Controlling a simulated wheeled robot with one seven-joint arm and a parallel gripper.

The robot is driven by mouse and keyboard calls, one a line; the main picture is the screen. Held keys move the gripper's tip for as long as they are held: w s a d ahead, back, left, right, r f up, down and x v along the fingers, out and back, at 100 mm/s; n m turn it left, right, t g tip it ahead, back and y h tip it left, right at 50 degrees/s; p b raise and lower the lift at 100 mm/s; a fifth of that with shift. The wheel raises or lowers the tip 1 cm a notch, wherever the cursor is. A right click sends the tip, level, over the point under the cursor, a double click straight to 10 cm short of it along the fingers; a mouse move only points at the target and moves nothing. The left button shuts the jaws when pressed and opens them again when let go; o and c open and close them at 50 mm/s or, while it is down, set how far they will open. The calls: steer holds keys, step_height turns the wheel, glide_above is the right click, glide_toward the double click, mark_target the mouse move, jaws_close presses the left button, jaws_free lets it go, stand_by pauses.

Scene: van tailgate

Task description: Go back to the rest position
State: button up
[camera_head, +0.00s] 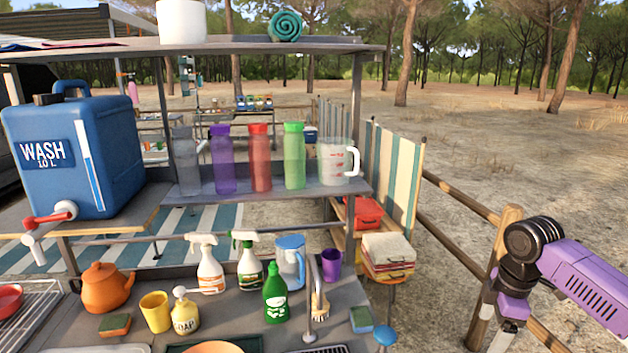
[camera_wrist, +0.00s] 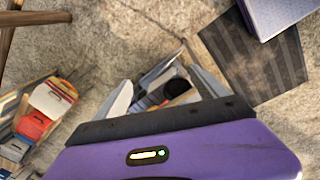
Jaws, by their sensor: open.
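My purple arm is at the right edge of the head view, beside the wooden fence and clear of the counter. My gripper (camera_wrist: 165,84) shows in the wrist view with its two pale fingers spread apart. No object is held between them. Below and beyond the fingers are sandy ground and parts that I cannot make out clearly. In the head view the gripper end hangs low at the lower right and is partly cut off.
The counter (camera_head: 240,322) holds an orange kettle (camera_head: 105,288), spray bottles, a green bottle (camera_head: 275,293) and a tap. A blue water container (camera_head: 75,155) stands left. Several bottles and a measuring jug (camera_head: 335,162) line the shelf. A fence post (camera_head: 497,270) is near my arm.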

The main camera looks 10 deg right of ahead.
steer(key=w+a+r+m+t+y, duration=0.1)
steer(key=w+a+r+t, duration=0.25)
steer(key=w+a, duration=0.25)
steer(key=w+a+r+m+t+y, duration=0.1)
steer(key=w+a+r+m+t, duration=0.15)
steer(key=w+a+t, duration=0.3)
steer(key=s+a+r+m+t+y, duration=0.1)
steer(key=a+r+m+t, duration=0.2)
steer(key=a, duration=0.4)
steer(key=s+a+r+m+t+y, duration=0.1)
steer(key=s+a+r+m+t, duration=0.2)
steer(key=a, duration=0.4)
steer(key=s+f+m+h, duration=0.1)
steer(key=s+f, duration=0.3)
steer(key=s, duration=1.2)
steer(key=s+f+m+g+h+b, duration=0.1)
steer(key=s+f, duration=0.3)
steer(key=s, duration=1.3)
steer(key=s+f+m+h, duration=0.1)
steer(key=s+f, duration=0.3)
steer(key=s, duration=1.3)
steer(key=shift+d+f+h, duration=0.15)
steer(key=shift+f+h, duration=0.25)
steer(key=shift+h, duration=0.1)
